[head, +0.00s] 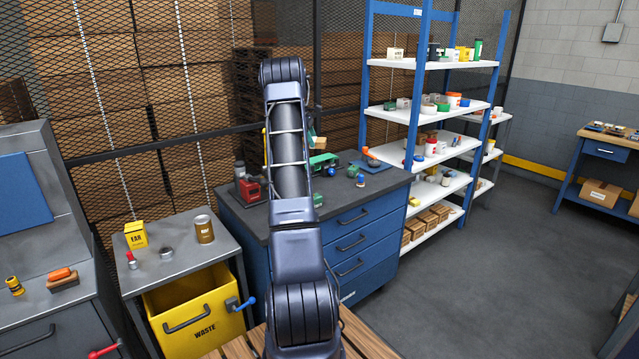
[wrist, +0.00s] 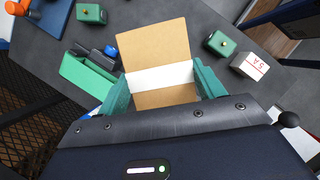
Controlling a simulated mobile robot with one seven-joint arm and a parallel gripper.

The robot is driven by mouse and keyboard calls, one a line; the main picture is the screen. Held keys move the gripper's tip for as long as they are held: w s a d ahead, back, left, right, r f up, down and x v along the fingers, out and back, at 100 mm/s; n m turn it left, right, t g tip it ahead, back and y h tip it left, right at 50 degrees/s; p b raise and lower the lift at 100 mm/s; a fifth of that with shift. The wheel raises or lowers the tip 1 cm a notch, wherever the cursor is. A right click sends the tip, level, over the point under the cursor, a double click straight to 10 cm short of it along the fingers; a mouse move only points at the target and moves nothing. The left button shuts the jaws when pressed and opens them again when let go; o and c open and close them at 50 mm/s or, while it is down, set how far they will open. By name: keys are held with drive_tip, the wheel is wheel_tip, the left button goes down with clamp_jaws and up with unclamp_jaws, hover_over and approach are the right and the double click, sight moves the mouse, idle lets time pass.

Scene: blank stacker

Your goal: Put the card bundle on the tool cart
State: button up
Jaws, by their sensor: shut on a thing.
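The card bundle (wrist: 153,42) is brown card with a white band around it. My gripper (wrist: 163,84) is shut on it, with a teal finger at each side. In the head view a small brown part of the bundle (head: 319,143) shows beside my arm, which hides most of the gripper. The bundle is above a dark-topped blue drawer unit (head: 352,238), apart from the top as far as I can see. I cannot tell for certain whether this unit is the tool cart.
On the dark top are a green tool (head: 323,164), a red item (head: 249,190) and a blue mat (head: 371,167). A loaded shelf rack (head: 415,119) stands right. A grey table (head: 183,258) with a yellow waste bin (head: 197,313) is left. The floor at right is clear.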

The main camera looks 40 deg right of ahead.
wheel_tip(320, 180, down, 22)
idle(0.7)
drive_tip(key=shift+f, duration=0.1)
drive_tip(key=o, duration=1)
drive_tip(key=shift+c, duration=0.2)
drive_tip(key=v, duration=1.2)
drive_tip(key=s+a+r+m+t, duration=0.2)
drive_tip(key=s+a+r, duration=0.2)
drive_tip(key=a+r, duration=0.9)
drive_tip(key=s+a+r+m+t+y, duration=0.1)
drive_tip(key=s+a+r, duration=0.45)
drive_tip(key=a, duration=0.25)
drive_tip(key=s+a+r+m+t, duration=0.1)
drive_tip(key=s+a+r, duration=0.3)
drive_tip(key=s+a, duration=0.3)
drive_tip(key=s+a+r+m+t+y, duration=0.1)
drive_tip(key=s+a+r+m+t, duration=0.15)
drive_tip(key=s+a, duration=1.15)
drive_tip(key=s+a+f+m, duration=0.1)
drive_tip(key=s+a+f, duration=0.1)
drive_tip(key=s, duration=0.5)
drive_tip(key=s+a+f+m+t+y, duration=0.1)
drive_tip(key=s+a+f, duration=0.2)
drive_tip(key=s, duration=0.5)
drive_tip(key=shift+s+a+f, duration=0.2)
drive_tip(key=shift+a+f, duration=0.1)
drive_tip(key=shift+a, duration=0.4)
